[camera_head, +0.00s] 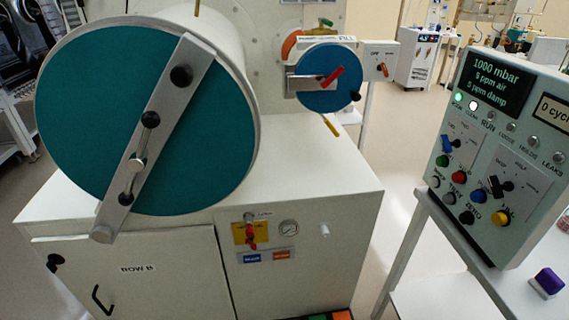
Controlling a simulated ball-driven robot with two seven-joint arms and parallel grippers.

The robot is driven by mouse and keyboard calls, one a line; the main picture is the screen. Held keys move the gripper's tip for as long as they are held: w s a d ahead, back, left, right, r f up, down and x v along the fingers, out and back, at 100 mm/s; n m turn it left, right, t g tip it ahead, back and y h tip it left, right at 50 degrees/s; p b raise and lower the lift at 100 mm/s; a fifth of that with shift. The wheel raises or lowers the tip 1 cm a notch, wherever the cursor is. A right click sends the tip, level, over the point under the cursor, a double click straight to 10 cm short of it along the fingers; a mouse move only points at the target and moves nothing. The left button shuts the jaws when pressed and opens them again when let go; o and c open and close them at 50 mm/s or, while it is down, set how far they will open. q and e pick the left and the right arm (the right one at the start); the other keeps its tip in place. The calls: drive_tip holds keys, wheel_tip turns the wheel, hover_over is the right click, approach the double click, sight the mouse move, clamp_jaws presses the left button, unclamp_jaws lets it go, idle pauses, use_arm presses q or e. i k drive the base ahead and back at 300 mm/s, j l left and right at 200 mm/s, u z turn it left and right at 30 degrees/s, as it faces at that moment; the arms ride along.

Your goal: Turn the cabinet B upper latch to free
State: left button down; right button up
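The cabinet door (150,278) with a label that seems to read "ROW B" is at the lower left. A small black latch (55,262) sits near its upper left corner; it is too small to tell which way it is turned. A black bar handle (102,299) is on the door to the right of and below the latch. The lower part of the door is cut off by the picture's edge. Neither of my grippers is in view.
A large teal round door (80,110) with a grey crossbar hangs above the cabinet. A smaller blue round door (325,95) is behind it to the right. A control panel (480,225) stands at the right on a table. Floor shows left of the cabinet.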

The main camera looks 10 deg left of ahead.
sight(53, 258)
drive_tip(key=u, duration=1.95)
